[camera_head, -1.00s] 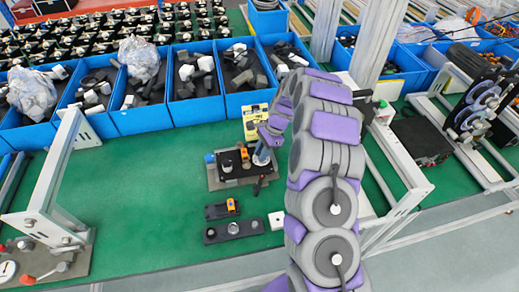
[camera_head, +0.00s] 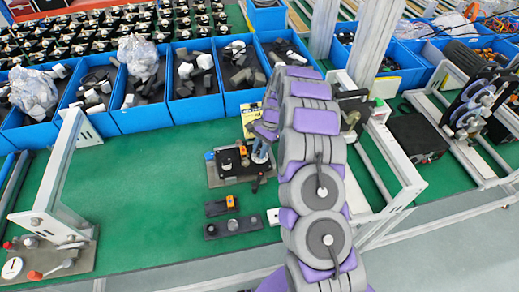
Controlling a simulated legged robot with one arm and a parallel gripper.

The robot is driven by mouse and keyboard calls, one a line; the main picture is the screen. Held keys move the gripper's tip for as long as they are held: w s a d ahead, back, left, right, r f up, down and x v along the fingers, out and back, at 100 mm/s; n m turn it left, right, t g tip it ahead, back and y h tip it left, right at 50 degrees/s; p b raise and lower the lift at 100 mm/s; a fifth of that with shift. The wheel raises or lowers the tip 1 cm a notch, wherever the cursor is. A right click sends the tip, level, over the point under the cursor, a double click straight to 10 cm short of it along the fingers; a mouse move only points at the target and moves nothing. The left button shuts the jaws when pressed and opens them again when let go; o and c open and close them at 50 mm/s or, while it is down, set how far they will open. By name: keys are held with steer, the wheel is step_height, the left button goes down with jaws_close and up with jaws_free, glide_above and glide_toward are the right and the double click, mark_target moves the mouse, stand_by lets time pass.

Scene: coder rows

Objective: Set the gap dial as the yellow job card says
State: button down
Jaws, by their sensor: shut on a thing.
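The yellow job card (camera_head: 251,116) stands upright behind the dark fixture plate (camera_head: 228,180) on the green bench, partly covered by my arm; its print is too small to read. A pale round dial (camera_head: 260,157) sits at the right end of the fixture. My gripper (camera_head: 263,146) points down at the dial and is shut on it, as far as the small view shows. The dial's marks and setting cannot be read. A black handle (camera_head: 257,183) sticks out below the dial.
Black blocks, one with an orange part (camera_head: 230,202) and one with a silver knob (camera_head: 233,225), lie in front of the fixture. Blue bins (camera_head: 143,121) line the back. Metal frames stand left (camera_head: 48,180) and right (camera_head: 392,165).

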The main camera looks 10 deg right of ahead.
steer(key=shift+w+r, duration=0.15)
steer(key=c, duration=0.9)
jaws_free()
steer(key=shift+d, duration=0.1)
steer(key=p+v, duration=0.2)
steer(key=v, duration=1.5)
steer(key=shift+d+p, duration=0.15)
steer(key=shift+p, duration=0.2)
steer(key=shift+r, duration=0.1)
